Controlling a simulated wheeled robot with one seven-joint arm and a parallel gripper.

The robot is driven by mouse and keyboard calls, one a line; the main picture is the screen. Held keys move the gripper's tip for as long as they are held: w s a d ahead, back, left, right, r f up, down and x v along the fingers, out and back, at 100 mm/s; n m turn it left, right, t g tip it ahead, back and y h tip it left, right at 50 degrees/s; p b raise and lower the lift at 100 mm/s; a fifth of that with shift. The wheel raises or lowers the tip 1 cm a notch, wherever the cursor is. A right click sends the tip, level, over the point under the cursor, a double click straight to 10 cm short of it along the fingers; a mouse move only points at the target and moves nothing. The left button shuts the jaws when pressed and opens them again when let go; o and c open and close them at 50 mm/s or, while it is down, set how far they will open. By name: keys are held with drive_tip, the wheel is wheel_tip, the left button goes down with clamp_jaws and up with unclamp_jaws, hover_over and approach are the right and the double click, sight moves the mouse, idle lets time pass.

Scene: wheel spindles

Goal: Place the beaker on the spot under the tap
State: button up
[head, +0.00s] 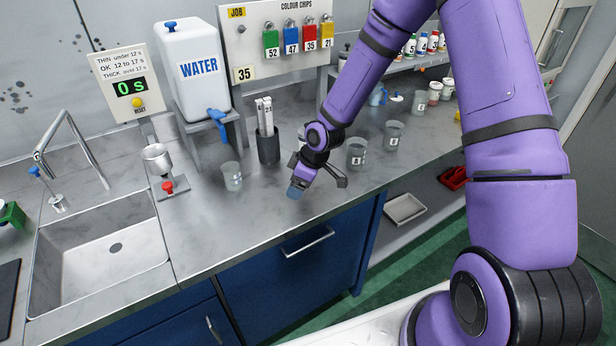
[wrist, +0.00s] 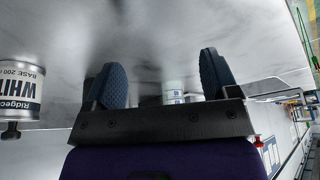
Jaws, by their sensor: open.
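A clear beaker (head: 231,176) with a pale label stands upright on the counter, in front of and below the blue tap (head: 217,116) of the white water tank (head: 193,75). I cannot tell whether it is on the spot; no marked spot is clearly visible. My gripper (head: 318,186) is low over the counter near its front edge, to the right of this beaker and apart from it. In the wrist view the two blue-grey fingers (wrist: 161,82) are spread with nothing held. A small pale labelled thing (wrist: 174,97) shows beyond the gap, partly hidden.
Two labelled cups (head: 356,153) (head: 393,135) stand right of my gripper. A dark holder (head: 268,146) and a metal cup on a stand (head: 157,158) are left. A white paint can (wrist: 20,90) shows beside the fingers. The front counter near the sink (head: 100,260) is clear.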

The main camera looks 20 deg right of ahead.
drive_tip(key=shift+s+d, duration=0.15)
drive_tip(key=shift+d, duration=0.05)
drive_tip(key=shift+d+r, duration=0.15)
drive_tip(key=shift+r, duration=0.15)
drive_tip(key=s+d+r+m+t+h, duration=0.1)
drive_tip(key=s+d+r+m+h, duration=0.25)
drive_tip(key=r, duration=0.85)
drive_tip(key=s+d+r+m+h, duration=0.15)
drive_tip(key=s+d+r, duration=0.4)
drive_tip(key=r, duration=0.65)
drive_tip(key=s+d+r+m, duration=0.1)
drive_tip(key=s+r+m, duration=0.2)
drive_tip(key=s+r, duration=0.3)
drive_tip(key=s+d+r+m+t+y, duration=0.1)
drive_tip(key=s+r+m, duration=0.2)
drive_tip(key=s+r, duration=0.4)
drive_tip(key=s, duration=0.8)
drive_tip(key=shift+s+m+t, duration=0.15)
drive_tip(key=shift+m+t, duration=0.15)
